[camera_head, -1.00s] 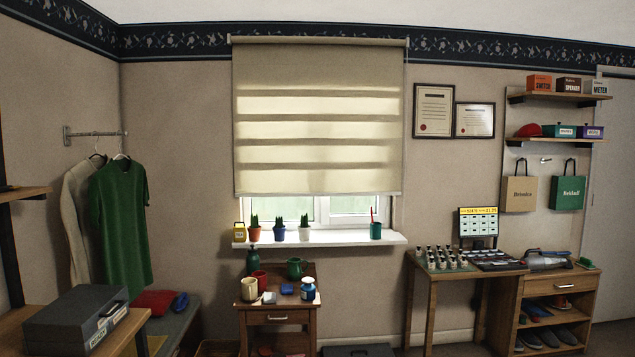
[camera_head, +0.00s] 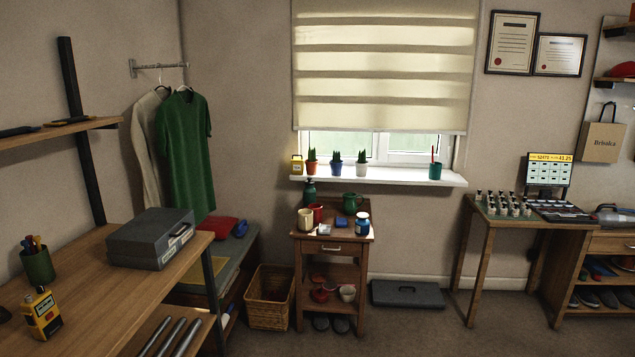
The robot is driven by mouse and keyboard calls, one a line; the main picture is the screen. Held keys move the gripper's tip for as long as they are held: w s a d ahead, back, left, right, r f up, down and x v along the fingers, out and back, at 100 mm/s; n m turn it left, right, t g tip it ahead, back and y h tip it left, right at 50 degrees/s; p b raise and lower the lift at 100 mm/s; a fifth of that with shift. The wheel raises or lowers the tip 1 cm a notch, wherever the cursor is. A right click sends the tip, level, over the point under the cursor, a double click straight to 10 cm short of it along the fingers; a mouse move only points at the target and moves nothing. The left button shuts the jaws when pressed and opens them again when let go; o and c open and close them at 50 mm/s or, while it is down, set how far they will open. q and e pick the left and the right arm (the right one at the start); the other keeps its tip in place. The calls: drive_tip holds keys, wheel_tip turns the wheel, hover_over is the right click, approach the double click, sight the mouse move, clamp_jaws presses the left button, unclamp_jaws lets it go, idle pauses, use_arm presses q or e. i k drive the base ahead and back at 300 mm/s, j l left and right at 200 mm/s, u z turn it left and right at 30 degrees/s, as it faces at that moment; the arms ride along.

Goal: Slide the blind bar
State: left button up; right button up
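The blind (camera_head: 384,62) is a cream roller shade with lighter horizontal bands, lowered over most of the window. Its bottom bar (camera_head: 380,131) runs level across the lower edge, above the sill. The window glass (camera_head: 405,146) shows as a bright strip below the bar. The top of the blind is out of the picture. Neither of my grippers is in view.
The sill (camera_head: 395,176) holds several small plants and a teal cup (camera_head: 435,170). A small wooden stand (camera_head: 331,249) with mugs and bottles is below it. A workbench (camera_head: 95,290) fills the left front. Some floor (camera_head: 400,328) is clear.

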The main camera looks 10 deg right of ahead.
sight(327, 113)
drive_tip(key=i+l+z, duration=0.35)
drive_tip(key=i, duration=0.55)
drive_tip(key=i+z, duration=0.4)
drive_tip(key=i, duration=0.55)
